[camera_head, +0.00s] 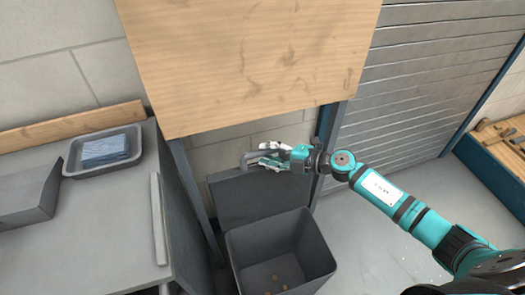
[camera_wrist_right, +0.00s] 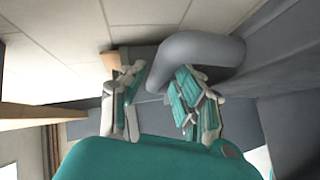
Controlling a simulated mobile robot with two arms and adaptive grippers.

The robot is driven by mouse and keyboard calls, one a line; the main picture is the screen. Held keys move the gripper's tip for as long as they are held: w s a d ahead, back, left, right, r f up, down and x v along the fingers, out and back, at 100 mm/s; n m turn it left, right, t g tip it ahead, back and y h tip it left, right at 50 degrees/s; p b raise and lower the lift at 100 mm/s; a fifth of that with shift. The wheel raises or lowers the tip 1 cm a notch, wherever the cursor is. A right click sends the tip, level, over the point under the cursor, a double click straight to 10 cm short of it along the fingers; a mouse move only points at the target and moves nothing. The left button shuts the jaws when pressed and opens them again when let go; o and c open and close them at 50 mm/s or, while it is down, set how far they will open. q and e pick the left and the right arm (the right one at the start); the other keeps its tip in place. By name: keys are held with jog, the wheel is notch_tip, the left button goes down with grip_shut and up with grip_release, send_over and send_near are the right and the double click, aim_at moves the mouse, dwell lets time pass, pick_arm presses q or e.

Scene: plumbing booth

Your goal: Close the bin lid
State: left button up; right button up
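The dark grey bin (camera_head: 280,255) stands on the floor with its mouth facing up. Its lid (camera_head: 250,200) is open, raised upright behind the bin. A grey curved handle (camera_head: 247,158) sticks up at the lid's top edge. My right gripper (camera_head: 268,160) is at this handle. In the right wrist view the handle (camera_wrist_right: 205,48) curves past the fingertips, and one end reaches between the two fingers (camera_wrist_right: 158,85). The fingers stand apart, with the handle end in the gap; I cannot tell whether they touch it. My left gripper is not in view.
A wooden board (camera_head: 250,60) hangs above the lid on grey posts. The floor (camera_head: 385,225) right of the bin is clear. Another bench (camera_head: 490,165) stands far right.

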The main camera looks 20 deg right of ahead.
jog(key=shift+x, duration=1.1)
grip_shut()
